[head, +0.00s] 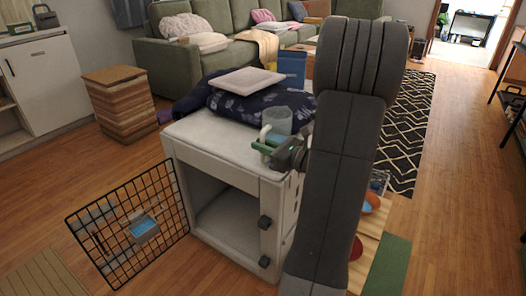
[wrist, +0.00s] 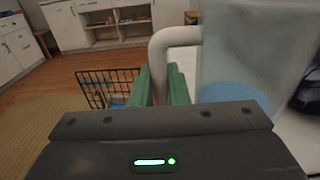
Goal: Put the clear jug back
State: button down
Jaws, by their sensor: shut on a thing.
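The clear jug (head: 279,119) is upright at the right side of the white pet crate's top (head: 205,133). In the wrist view the jug (wrist: 250,45) fills the upper right and shows a blue area low down. Its pale handle (wrist: 165,45) comes down toward my green fingers. My gripper (head: 268,147) is shut on the handle; the fingers (wrist: 160,88) also show in the wrist view. I cannot tell whether the jug's base touches the crate top. My arm hides part of the area to the right.
Dark patterned bedding (head: 240,103), a pale cushion (head: 247,80) and a blue bin (head: 291,66) lie behind the jug. A wooden box (head: 120,103) stands left. Floor between is clear.

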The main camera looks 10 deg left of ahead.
jog(key=shift+f, duration=0.3)
jog(key=shift+f, duration=0.15)
jog(key=c, duration=1.4)
grip_release()
jog(key=shift+d+r, duration=0.15)
jog(key=shift+r, duration=0.1)
jog(key=p+v, duration=0.2)
jog(key=v, duration=0.9)
jog(key=shift+s+d, duration=0.2)
jog(key=shift+d, duration=0.15)
